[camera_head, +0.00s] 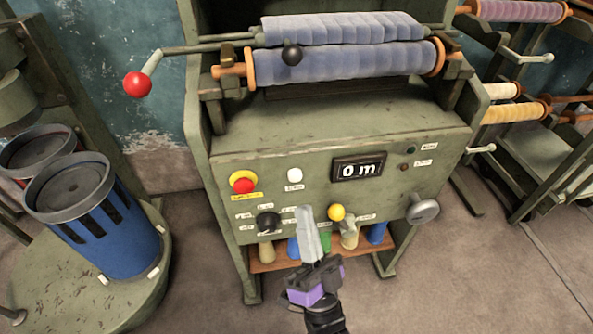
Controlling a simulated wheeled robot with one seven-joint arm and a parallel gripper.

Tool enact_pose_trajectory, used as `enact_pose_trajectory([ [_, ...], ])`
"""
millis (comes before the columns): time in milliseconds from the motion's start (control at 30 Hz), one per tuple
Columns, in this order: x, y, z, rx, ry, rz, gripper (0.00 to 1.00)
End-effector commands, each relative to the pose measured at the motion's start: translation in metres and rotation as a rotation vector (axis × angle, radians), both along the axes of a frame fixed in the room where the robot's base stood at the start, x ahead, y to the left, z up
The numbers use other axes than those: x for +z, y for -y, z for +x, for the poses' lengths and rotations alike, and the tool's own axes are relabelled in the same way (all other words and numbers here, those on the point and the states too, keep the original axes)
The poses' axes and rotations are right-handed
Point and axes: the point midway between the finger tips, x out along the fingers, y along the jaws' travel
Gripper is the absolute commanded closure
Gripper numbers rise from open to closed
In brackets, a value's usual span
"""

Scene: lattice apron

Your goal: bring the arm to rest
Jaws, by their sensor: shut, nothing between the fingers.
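My gripper (307,214) is in the lower middle of the head view, in front of the green machine's control panel (225,165). Its pale fingers are shut together and empty, pointing up from a purple and black body. The fingertips overlap the lower part of the panel, between a black knob (268,222) on the left and a yellow knob (337,212) on the right. I cannot tell whether the fingertips touch the panel. My arm comes in from the bottom edge.
The panel has a red button (243,183), a "0 m" display (358,170) and a grey handwheel (422,209). A red-knobbed crank (138,85) sticks out left. A blue drum (95,215) stands on a round platform at left. A spool rack (545,150) stands right. Floor at lower right is clear.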

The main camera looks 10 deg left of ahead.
Motion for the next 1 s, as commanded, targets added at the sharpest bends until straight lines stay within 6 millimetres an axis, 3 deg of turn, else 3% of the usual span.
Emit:
enact_pose_trajectory([
  [333, -0.004, -0.005, 0.006, -0.032, -0.019, -0.055, 1.00],
  [467, 0.006, -0.006, 0.003, -0.080, -0.035, -0.148, 1.00],
  [767, -0.025, 0.051, -0.046, -0.220, -0.177, -0.403, 1.00],
  [1000, -0.048, 0.112, -0.109, -0.331, -0.343, -0.604, 1.00],
])
